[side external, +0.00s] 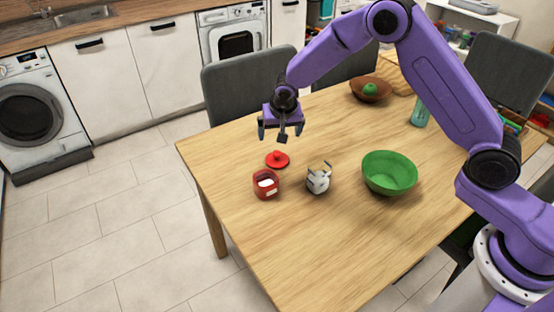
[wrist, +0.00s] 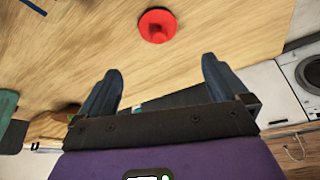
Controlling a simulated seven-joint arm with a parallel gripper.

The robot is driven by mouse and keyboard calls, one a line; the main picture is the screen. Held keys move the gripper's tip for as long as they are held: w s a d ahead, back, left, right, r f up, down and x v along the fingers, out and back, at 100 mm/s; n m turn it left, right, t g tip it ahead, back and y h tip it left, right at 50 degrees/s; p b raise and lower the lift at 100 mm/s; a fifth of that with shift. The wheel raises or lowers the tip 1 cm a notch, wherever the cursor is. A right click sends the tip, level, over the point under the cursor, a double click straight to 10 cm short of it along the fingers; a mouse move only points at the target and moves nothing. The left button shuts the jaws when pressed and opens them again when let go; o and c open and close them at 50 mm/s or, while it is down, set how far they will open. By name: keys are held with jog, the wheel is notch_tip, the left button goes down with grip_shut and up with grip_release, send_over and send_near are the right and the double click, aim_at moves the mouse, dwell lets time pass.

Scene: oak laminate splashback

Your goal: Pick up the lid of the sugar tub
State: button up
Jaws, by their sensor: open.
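The red lid (side external: 277,160) lies on the wooden table, knob up, just behind the red sugar tub (side external: 266,186). The tub stands without its lid, with pale contents showing. In the wrist view the lid (wrist: 157,26) is near the top edge, beyond the fingertips. My gripper (side external: 281,134) is open and empty, above the table and behind the lid, apart from it. Its two fingers (wrist: 160,82) are spread wide in the wrist view, with nothing between them.
A white and grey creature-like pot (side external: 318,180) stands right of the tub. A green bowl (side external: 389,174) is further right. A brown bowl with a green item (side external: 370,89) and a teal bottle (side external: 419,112) are at the back. The table left of the lid is clear.

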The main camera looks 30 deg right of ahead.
aim_at(277, 153)
jog(key=x, duration=1.4)
jog(key=shift+w+d+f, duration=0.15)
jog(key=shift+d+f, duration=0.1)
jog(key=shift+f, duration=0.1)
jog(key=c, duration=0.9)
jog(key=shift+r, duration=0.1)
